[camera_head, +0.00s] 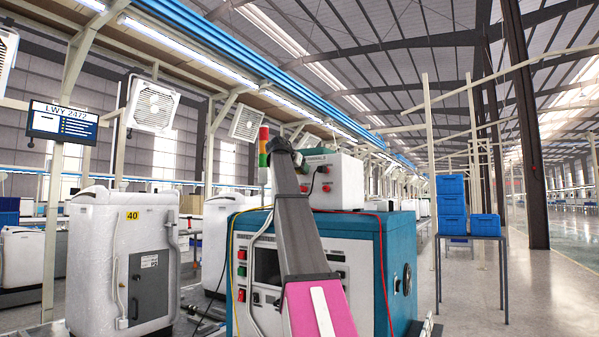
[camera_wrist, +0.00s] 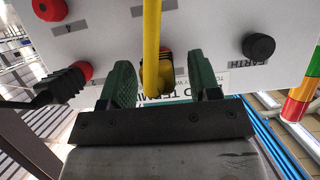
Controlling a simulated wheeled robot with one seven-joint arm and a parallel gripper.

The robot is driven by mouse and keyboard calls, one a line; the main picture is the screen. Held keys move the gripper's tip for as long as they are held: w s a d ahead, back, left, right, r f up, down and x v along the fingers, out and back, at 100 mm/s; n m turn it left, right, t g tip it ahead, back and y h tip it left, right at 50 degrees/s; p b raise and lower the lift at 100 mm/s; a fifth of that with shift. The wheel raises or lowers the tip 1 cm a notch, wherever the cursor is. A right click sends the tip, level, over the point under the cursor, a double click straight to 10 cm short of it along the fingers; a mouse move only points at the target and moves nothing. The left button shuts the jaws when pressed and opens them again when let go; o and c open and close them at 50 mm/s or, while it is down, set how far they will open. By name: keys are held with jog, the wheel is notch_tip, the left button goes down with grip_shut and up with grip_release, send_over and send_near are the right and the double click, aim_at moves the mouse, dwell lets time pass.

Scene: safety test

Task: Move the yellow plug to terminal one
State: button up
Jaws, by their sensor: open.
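In the wrist view the yellow plug (camera_wrist: 163,70) sits at the light panel (camera_wrist: 205,35), with its yellow cable (camera_wrist: 152,22) running up the picture. My gripper (camera_wrist: 160,80) is open, with one green finger on each side of the plug; I cannot tell whether either touches it.
A black plug (camera_wrist: 62,86) sits at the red terminal marked 2. A black knob (camera_wrist: 258,46) marked EARTH is at right. A red, yellow and green light tower (camera_wrist: 302,88) stands beyond it. The box (camera_head: 340,180) rests on a teal cabinet (camera_head: 398,250).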

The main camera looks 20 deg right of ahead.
jog(key=v, duration=1)
jog(key=shift+a, duration=0.15)
jog(key=shift+s, duration=0.15)
